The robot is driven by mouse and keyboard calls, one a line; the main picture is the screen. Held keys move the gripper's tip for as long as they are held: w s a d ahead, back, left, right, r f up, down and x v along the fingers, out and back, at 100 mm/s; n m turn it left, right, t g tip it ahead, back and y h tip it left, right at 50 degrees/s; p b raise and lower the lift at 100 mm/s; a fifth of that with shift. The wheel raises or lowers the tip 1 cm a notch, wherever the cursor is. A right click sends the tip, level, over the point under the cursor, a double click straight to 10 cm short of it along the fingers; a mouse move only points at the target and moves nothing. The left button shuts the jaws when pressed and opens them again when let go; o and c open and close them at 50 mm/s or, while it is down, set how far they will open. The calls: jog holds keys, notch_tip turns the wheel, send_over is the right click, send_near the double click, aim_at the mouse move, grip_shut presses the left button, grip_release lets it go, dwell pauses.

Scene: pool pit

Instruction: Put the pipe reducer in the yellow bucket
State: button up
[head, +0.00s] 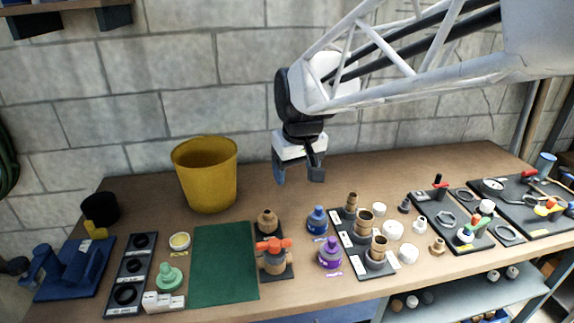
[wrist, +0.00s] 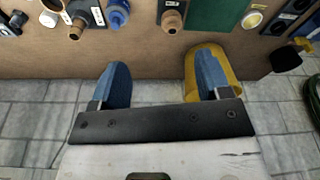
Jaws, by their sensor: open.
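The yellow bucket (head: 207,178) stands upright at the back left of the bench; its inside bottom is hidden. In the wrist view, part of the bucket (wrist: 233,70) shows behind one finger. My gripper (head: 298,176) is open and empty, in the air right of the bucket, fingers pointing down. Its blue fingertips (wrist: 160,82) show well apart in the wrist view. I cannot tell for certain which fitting is the pipe reducer. Candidates are a brown stepped fitting (head: 267,220) on a dark base and several tan fittings (head: 365,222) on a labelled black rack.
A green mat (head: 224,264) lies bare before the bucket. An orange-handled valve (head: 273,257), blue bottle (head: 317,220) and purple bottle (head: 330,253) stand mid-bench. A blue vise-like tool (head: 68,268) is at left. Tool boards (head: 452,228) fill the right. The stone wall is close behind.

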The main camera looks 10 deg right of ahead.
jog(key=s+d+f+m, duration=0.1)
jog(key=s+d+f, duration=0.1)
jog(key=s, duration=0.8)
jog(key=s+d+f+m, duration=0.2)
jog(key=s+d, duration=0.1)
jog(key=s, duration=0.7)
jog(key=shift+d+f, duration=0.25)
jog(key=shift+d, duration=0.1)
jog(key=shift+h, duration=0.3)
